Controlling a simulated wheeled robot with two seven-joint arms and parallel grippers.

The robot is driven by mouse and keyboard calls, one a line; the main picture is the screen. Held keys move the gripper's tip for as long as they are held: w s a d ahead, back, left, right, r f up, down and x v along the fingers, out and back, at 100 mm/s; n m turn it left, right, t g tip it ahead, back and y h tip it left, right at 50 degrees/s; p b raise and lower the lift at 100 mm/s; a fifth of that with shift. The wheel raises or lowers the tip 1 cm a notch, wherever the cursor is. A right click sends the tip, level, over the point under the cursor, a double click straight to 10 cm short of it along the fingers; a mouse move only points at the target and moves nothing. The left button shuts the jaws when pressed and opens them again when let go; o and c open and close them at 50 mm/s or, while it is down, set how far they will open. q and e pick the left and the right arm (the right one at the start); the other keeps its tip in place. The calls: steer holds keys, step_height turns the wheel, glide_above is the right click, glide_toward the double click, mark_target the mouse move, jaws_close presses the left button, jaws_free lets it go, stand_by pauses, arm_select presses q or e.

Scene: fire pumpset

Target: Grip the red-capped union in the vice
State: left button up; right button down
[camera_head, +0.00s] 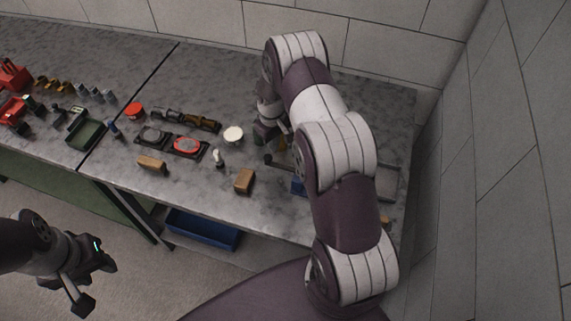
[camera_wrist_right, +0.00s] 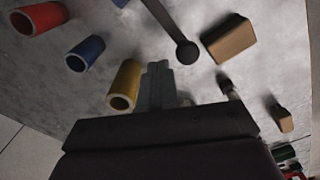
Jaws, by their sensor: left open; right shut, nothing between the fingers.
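I cannot make out the red-capped union for certain. A round red piece (camera_head: 135,110) lies on the bench, and a red oval piece (camera_head: 186,146) sits in a black holder. The vice is not clearly identifiable; a dark bar with a ball end (camera_wrist_right: 187,52) shows in the right wrist view and may be its handle. My right gripper (camera_wrist_right: 157,72) is shut and empty, beside a yellow hollow tube (camera_wrist_right: 124,86). In the head view my right arm hides much of that area. My left gripper (camera_head: 94,280) is open and empty, over the floor in front of the bench.
A blue tube (camera_wrist_right: 86,53) and a red tube (camera_wrist_right: 39,18) lie near the yellow one. Wooden blocks (camera_head: 244,181) (camera_head: 151,164), a white disc (camera_head: 233,134) and a green tray (camera_head: 86,130) are on the bench. A blue bin (camera_head: 203,231) sits below. A wall closes the right side.

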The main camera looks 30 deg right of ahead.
steer(key=shift+f, duration=0.2)
stand_by(0.5)
steer(key=shift+f+b, duration=1.35)
steer(key=shift+f, duration=0.15)
steer(key=shift+a, duration=0.1)
steer(key=shift+s+a+p, duration=0.3)
steer(key=shift+s+a, duration=0.1)
steer(key=shift+a, duration=0.5)
steer(key=shift+d, duration=0.15)
